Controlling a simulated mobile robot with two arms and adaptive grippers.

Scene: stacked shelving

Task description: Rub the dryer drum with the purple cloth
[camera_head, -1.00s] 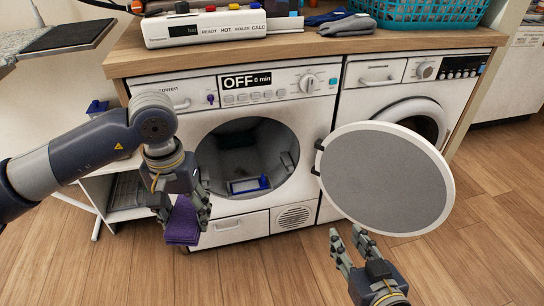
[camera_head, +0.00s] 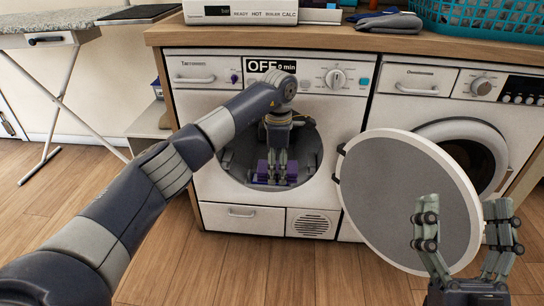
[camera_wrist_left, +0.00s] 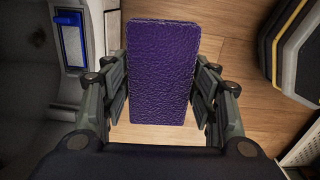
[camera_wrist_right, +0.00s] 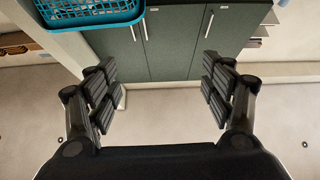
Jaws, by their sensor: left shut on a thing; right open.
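The dryer (camera_head: 240,205) stands with its round door (camera_head: 395,200) swung open to the right. Its drum (camera_head: 312,150) shows through the round opening, partly hidden by my left arm. My left gripper (camera_head: 277,172) points down at the opening, shut on the purple cloth (camera_head: 264,172). In the left wrist view the cloth (camera_wrist_left: 160,70) is a purple block between the fingers, with floor behind it. I cannot tell whether it touches the drum. My right gripper (camera_head: 465,222) is open and empty in front of the door.
A second machine (camera_head: 432,82) stands to the right. The wooden counter (camera_head: 340,38) above holds a teal basket (camera_head: 480,18) and grey gloves (camera_head: 388,22). An ironing board (camera_head: 50,25) is at the left. The floor (camera_head: 250,265) in front is clear.

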